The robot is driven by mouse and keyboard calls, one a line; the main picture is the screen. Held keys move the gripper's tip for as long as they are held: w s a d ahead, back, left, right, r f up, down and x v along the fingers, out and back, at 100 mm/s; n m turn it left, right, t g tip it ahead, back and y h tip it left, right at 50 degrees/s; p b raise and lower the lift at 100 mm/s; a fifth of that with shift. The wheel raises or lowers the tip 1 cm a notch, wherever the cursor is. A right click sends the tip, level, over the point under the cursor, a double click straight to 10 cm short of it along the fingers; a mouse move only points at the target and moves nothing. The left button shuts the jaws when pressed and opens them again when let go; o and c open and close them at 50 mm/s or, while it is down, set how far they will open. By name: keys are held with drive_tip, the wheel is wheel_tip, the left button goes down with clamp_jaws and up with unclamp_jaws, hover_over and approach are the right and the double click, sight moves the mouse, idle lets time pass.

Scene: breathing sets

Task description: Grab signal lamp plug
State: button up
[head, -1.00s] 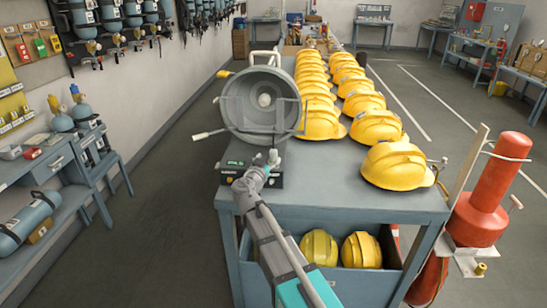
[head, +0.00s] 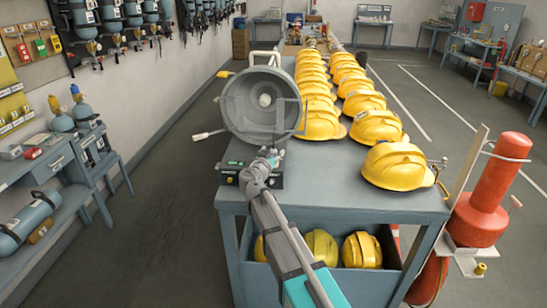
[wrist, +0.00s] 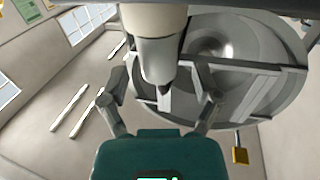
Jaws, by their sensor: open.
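The grey round signal lamp (head: 262,108) stands on the near left end of the table, with a dark control box (head: 231,172) with green lights below it. My gripper (head: 268,161) is in front of the lamp, over the right part of this box. In the wrist view my gripper (wrist: 163,103) has its two fingers spread wide. A pale cylinder with a dark tapered tip (wrist: 160,60) shows between them; I cannot tell whether it is the plug. The lamp's grey dish (wrist: 265,65) fills the right side there. The plug cannot be clearly made out in the head view.
Yellow helmets (head: 396,166) stand in two rows on the table (head: 330,197), right of the lamp. More helmets lie on the shelf below. A red cylinder (head: 490,190) stands off the right corner.

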drive_tip(key=shift+w+d, duration=0.15)
drive_tip(key=shift+w, duration=0.35)
clamp_jaws()
idle(0.4)
